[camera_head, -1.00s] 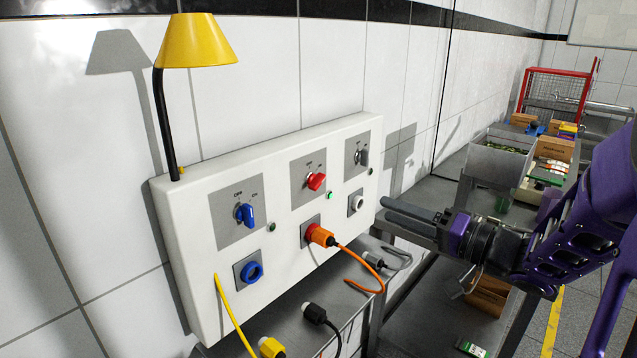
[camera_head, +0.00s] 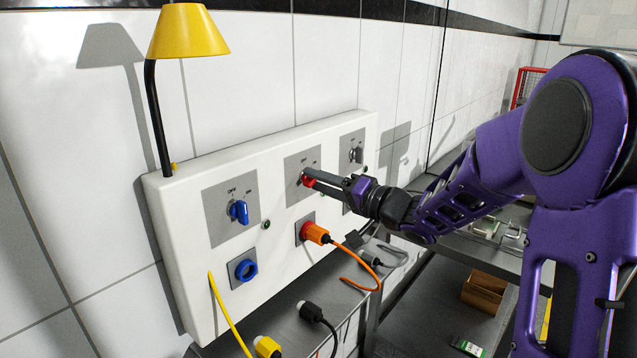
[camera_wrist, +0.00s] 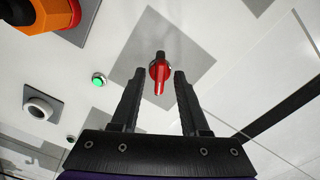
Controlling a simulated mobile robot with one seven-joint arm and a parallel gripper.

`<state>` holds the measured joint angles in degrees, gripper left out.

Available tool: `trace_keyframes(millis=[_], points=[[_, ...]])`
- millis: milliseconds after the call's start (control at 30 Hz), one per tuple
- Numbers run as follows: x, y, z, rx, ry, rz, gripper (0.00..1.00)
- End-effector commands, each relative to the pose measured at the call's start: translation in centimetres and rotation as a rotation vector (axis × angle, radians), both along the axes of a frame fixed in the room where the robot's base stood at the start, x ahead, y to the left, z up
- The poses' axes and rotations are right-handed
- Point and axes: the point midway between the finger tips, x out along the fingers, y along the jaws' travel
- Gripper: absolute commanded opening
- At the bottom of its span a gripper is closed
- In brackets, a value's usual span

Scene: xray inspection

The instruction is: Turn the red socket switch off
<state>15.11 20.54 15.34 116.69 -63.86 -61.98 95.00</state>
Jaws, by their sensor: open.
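The red socket switch (camera_wrist: 159,72) is a rotary knob on a grey square plate (camera_wrist: 190,45) of the white panel. In the wrist view it lies between the tips of my open gripper (camera_wrist: 158,78), one black finger on each side, with no clear contact. In the head view my gripper (camera_head: 308,177) reaches in from the right and covers most of the red switch (camera_head: 307,182). The knob's exact setting is hard to read. Below it an orange plug (camera_head: 316,233) sits in the red socket (camera_head: 306,230), and it also shows in the wrist view (camera_wrist: 45,15). A lit green lamp (camera_wrist: 98,79) is beside the switch.
A blue switch (camera_head: 239,211) and blue socket (camera_head: 246,270) are to the left on the panel. A grey switch (camera_head: 355,155) is to the right. A yellow lamp (camera_head: 188,32) stands at the panel's top left. Loose cables and a black plug (camera_head: 309,311) lie below.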

Motion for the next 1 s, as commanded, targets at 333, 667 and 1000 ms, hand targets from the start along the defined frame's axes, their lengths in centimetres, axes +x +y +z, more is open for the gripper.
trace_keyframes(millis=[333,667,1000], points=[[0.22,0.3,0.0,0.0,0.0,0.0,0.43],[0.21,0.27,-0.01,0.0,0.0,0.0,0.0],[0.2,0.26,-0.02,-0.026,-0.033,0.0,0.0]])
